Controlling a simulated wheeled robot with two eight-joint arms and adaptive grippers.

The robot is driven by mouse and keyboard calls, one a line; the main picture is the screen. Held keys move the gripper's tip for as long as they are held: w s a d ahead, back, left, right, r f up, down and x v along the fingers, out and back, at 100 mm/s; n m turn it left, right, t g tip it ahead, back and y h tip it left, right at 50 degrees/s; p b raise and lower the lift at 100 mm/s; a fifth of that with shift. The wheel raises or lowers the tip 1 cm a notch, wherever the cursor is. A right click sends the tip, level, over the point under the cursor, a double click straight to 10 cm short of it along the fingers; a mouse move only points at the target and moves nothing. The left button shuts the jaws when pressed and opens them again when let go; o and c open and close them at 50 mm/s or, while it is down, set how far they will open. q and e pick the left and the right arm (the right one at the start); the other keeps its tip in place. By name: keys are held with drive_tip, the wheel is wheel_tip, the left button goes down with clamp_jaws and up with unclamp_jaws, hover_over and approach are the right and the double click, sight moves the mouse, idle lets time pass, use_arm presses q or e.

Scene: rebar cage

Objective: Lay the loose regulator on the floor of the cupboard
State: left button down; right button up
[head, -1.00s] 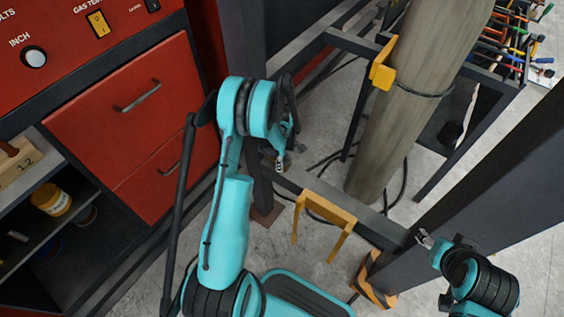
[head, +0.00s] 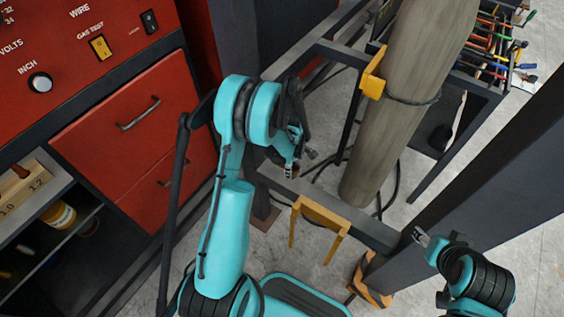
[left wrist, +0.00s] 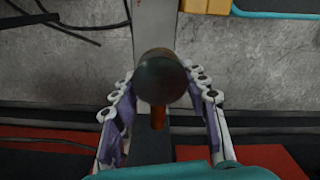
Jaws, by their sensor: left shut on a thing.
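My left gripper (head: 291,165) is in front of the red cabinet's right post, above the floor. In the left wrist view its fingers (left wrist: 160,104) stand on both sides of a dark round thing (left wrist: 161,72) with a short orange-brown stub, apparently the regulator. It is shut on this thing, which is hard to make out in the head view. The cupboard seems to be the dark open compartment (head: 40,262) at lower left, under the shelf; its floor is mostly out of view. My right gripper (head: 421,237) is at the right by a dark beam, too small to judge.
A red cabinet with drawers (head: 140,125) stands at left. A yellow-labelled jar (head: 62,214) sits in the open compartment. A tall grey cylinder (head: 405,110) stands within a dark frame with yellow brackets (head: 322,226). Cables lie on the concrete floor. A tool rack (head: 490,50) is at upper right.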

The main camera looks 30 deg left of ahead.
use_arm(q)
drive_tip(key=s+d+r+m, duration=0.2)
drive_tip(key=d+r+m, duration=0.2)
drive_tip(key=m, duration=0.6)
drive_tip(key=s+d+r+m+p, duration=0.1)
drive_tip(key=s+d+r+m, duration=0.2)
drive_tip(key=d+r+m, duration=0.2)
wheel_tip(320, 180, up, 4)
drive_tip(key=m, duration=0.5)
drive_tip(key=shift+s+f, duration=0.2)
drive_tip(key=shift+s, duration=0.1)
